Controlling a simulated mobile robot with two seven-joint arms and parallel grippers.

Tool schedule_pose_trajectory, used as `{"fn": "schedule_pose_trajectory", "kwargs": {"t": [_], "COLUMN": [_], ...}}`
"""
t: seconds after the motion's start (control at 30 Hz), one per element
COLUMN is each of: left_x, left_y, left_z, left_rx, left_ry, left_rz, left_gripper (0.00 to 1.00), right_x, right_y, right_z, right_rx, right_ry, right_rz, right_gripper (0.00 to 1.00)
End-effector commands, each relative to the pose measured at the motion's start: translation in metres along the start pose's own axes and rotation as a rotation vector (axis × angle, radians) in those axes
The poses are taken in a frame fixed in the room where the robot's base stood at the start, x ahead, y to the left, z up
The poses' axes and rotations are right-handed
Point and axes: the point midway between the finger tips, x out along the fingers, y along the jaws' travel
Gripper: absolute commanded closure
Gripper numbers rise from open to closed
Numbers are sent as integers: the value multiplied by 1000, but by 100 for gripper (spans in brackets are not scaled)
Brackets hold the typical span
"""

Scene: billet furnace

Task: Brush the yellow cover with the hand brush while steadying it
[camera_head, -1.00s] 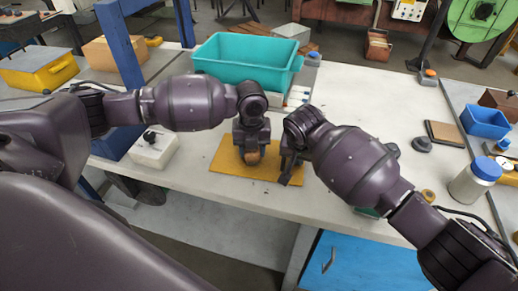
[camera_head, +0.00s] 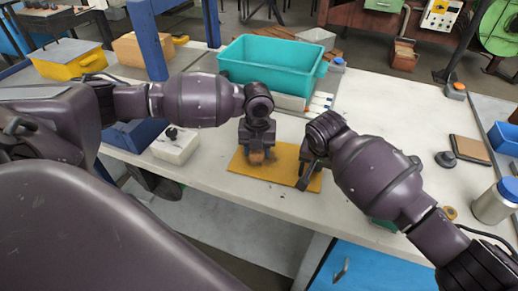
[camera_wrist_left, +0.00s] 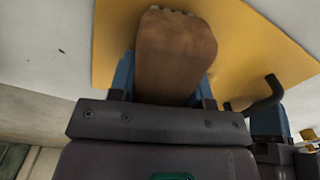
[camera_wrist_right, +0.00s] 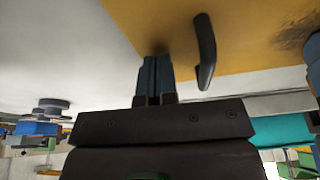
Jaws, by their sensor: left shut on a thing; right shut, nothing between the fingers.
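The yellow cover (camera_head: 285,175) is a flat sheet on the front of the white table. A dark smudge shows on it in the right wrist view, and a dark curved handle (camera_wrist_right: 205,55) stands up from it. My left gripper (camera_head: 257,148) is shut on the hand brush (camera_head: 256,158), whose brown wooden body (camera_wrist_left: 175,55) fills the left wrist view. The brush is over the cover's left part; contact of its bristles is hidden. My right gripper (camera_head: 305,172) is shut and empty at the cover's right end, its fingers (camera_wrist_right: 156,80) beside the handle.
A teal bin (camera_head: 272,65) stands behind the cover, with pale items beside it. A white box with a dark knob (camera_head: 175,145) is to the left. A blue-capped bottle (camera_head: 495,200) and a dark pad (camera_head: 470,149) are at right.

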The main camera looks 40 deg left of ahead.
Motion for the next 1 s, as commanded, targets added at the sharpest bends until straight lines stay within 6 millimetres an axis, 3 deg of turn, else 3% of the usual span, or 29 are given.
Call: {"fn": "schedule_pose_trajectory", "kwargs": {"t": [0.17,0.8,1.0], "left_x": [-3,-55,-58], "left_y": [1,0,0], "left_z": [0,0,0], "left_rx": [-1,0,0], "left_ry": [3,0,2], "left_rz": [4,2,2], "left_gripper": [74,74,74], "right_x": [6,6,6], "right_y": [1,1,1], "right_z": [4,4,4], "right_rx": [0,0,0], "right_ry": [-11,-11,-11], "right_rz": [3,3,4], "right_gripper": [100,100,100]}}
